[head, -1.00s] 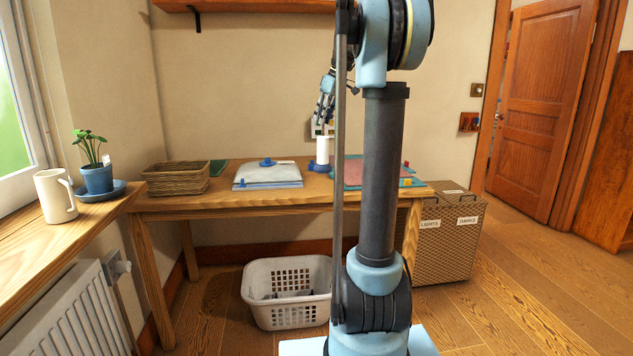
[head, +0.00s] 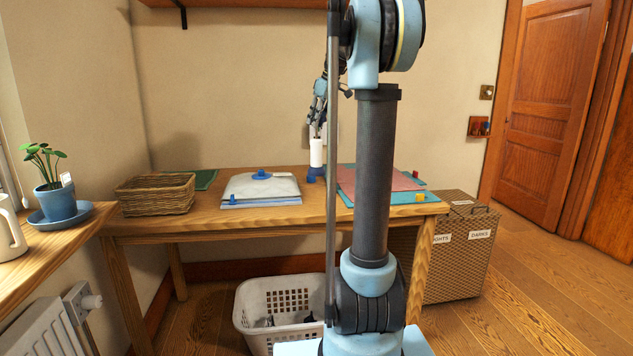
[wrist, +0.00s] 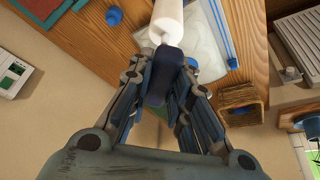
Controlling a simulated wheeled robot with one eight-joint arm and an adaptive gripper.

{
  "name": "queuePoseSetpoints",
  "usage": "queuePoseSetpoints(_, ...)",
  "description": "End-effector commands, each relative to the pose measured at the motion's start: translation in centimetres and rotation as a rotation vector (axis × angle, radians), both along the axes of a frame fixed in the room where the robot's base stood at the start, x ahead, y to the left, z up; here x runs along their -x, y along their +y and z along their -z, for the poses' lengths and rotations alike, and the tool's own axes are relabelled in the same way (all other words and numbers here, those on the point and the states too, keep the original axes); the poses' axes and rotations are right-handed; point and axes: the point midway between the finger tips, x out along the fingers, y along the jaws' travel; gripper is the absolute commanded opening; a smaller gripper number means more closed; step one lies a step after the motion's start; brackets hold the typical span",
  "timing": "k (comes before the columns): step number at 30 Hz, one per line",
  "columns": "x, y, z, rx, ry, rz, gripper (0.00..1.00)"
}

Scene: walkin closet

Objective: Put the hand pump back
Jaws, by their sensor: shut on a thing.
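The hand pump has a white barrel (head: 316,152) with a blue lower end and stands upright above the back of the table (head: 215,216). In the wrist view the white barrel (wrist: 167,18) points away from my gripper (wrist: 162,85), whose fingers are closed around the pump's dark blue end. My gripper (head: 317,128) is above the pump in the head view, partly behind my own arm. I cannot tell whether the pump touches the table. A small blue piece (head: 311,179) lies beside it, also in the wrist view (wrist: 114,17).
A white folded bag (head: 255,188) with a blue valve (head: 262,175) lies left of the pump. A wicker basket (head: 155,195) is further left. A pink bag (head: 385,178) lies right. A white laundry basket (head: 275,300) is under the table. A patterned hamper (head: 458,258) stands right.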

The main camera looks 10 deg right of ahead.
Motion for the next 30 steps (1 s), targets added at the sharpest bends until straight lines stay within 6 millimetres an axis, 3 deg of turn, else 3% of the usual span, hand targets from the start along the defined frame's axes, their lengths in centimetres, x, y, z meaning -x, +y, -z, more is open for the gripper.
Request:
queuePoseSetpoints(9, 0.0, -0.5, 4.6, 0.0, 0.0, 0.005, 0.0)
queuePoseSetpoints(16, 0.0, -0.6, 5.8, 0.0, 0.0, 0.007, 0.0)
queuePoseSetpoints(24, 0.0, -0.6, 9.1, 0.0, 0.0, 0.007, 0.0)
queuePoseSetpoints(30, 0.0, -0.6, 9.3, 0.0, 0.0, 0.007, 0.0)
